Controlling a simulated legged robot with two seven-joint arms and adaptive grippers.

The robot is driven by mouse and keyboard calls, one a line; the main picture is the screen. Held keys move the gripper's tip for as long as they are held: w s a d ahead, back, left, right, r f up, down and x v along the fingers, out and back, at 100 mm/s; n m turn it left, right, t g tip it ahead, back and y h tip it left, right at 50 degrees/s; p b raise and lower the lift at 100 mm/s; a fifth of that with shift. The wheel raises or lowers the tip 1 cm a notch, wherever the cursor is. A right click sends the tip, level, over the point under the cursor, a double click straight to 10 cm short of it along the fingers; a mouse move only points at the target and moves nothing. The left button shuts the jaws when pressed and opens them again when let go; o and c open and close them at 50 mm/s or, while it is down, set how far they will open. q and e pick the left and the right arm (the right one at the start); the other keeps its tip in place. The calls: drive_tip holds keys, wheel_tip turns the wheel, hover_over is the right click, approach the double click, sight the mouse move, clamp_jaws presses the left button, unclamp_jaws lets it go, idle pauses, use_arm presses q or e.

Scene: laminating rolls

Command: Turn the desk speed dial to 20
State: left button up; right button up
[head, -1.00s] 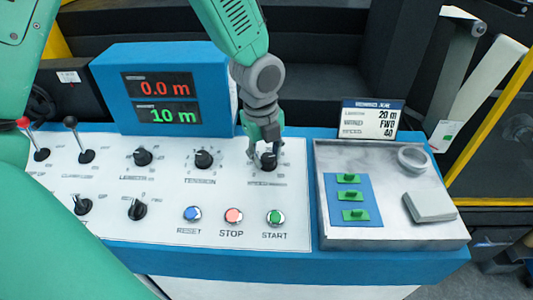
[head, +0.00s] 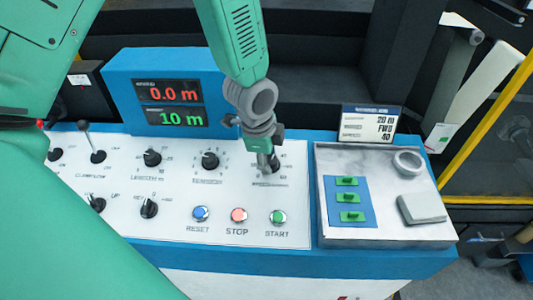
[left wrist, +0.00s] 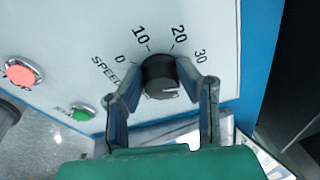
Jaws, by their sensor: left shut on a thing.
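The speed dial (left wrist: 158,72) is a black knob on the white desk panel, with 0, 10, 20 and 30 printed around it in the left wrist view. A white mark shows on its lower side there; I cannot tell which number its pointer meets. My left gripper (head: 268,166) comes down onto the dial from above and mostly hides it in the head view. In the left wrist view its two fingers (left wrist: 165,100) stand on either side of the knob, shut on it. My right gripper is not in view.
The tension dial (head: 210,160) is just left of the gripper. Reset (head: 201,214), stop (head: 239,215) and start (head: 278,217) buttons lie in front. A job card (head: 371,123) reads 20 m, FWD, 40. A grey tray (head: 385,235) is to the right.

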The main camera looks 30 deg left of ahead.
use_arm(q)
drive_tip(key=n, duration=0.1)
drive_tip(key=n+p, duration=0.1)
drive_tip(key=n, duration=0.1)
drive_tip(key=shift+s+d+f+n, duration=0.1)
drive_tip(key=shift+s+d+n, duration=0.1)
drive_tip(key=shift+d+n, duration=0.1)
drive_tip(key=n+p, duration=0.1)
drive_tip(key=n, duration=0.2)
drive_tip(key=shift+d+n+t+y, duration=0.1)
drive_tip(key=shift+n+t+y, duration=0.2)
drive_tip(key=shift+t, duration=0.1)
drive_tip(key=n+p, duration=0.1)
drive_tip(key=n, duration=0.3)
drive_tip(key=shift+w+y, duration=0.1)
drive_tip(key=shift+y, duration=0.2)
drive_tip(key=shift+w+d+n+p, duration=0.1)
drive_tip(key=shift+n+p, duration=0.2)
drive_tip(key=shift+n, duration=0.4)
drive_tip(key=shift+w+t, duration=0.1)
drive_tip(key=shift+t, duration=0.2)
